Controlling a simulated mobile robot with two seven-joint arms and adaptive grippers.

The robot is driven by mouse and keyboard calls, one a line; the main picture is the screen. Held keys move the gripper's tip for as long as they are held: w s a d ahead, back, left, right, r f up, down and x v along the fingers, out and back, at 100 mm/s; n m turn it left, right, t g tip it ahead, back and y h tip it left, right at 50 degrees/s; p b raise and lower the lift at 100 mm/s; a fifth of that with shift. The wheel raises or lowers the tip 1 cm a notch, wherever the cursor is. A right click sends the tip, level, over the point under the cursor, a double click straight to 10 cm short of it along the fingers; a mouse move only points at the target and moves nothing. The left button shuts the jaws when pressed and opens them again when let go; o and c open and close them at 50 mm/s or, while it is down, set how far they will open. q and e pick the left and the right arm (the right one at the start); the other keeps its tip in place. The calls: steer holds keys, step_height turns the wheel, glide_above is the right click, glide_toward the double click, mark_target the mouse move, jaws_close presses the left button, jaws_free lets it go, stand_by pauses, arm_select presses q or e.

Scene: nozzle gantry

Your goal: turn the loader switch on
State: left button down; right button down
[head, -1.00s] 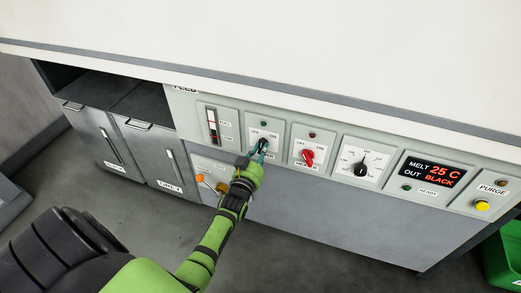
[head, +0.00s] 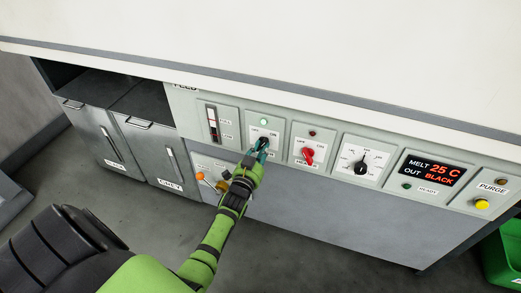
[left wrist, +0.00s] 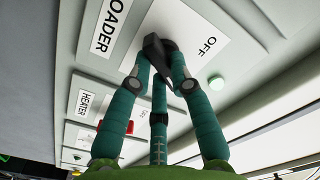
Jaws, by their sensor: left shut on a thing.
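The loader switch (head: 263,142) is a black rotary knob on a grey panel with OFF and ON marks. In the left wrist view the black knob (left wrist: 156,46) stands out between the LOADER plate (left wrist: 108,28) and the OFF mark (left wrist: 210,45). My left gripper (head: 259,153) is shut on the knob, its teal fingers around it; they also show in the left wrist view (left wrist: 158,72). The green lamp (head: 263,122) above the switch is lit. The ON mark is partly hidden in the wrist view. My right gripper is not in view.
A red heater switch (head: 307,156) is close on the right, then a black dial (head: 361,167), the melt display (head: 431,173) and a yellow purge button (head: 482,204). An orange knob (head: 200,176) is below left. The white top (head: 300,50) overhangs the panel.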

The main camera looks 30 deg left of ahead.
arm_select(q)
steer(key=c, duration=1.1)
jaws_free()
steer(key=v, duration=1.2)
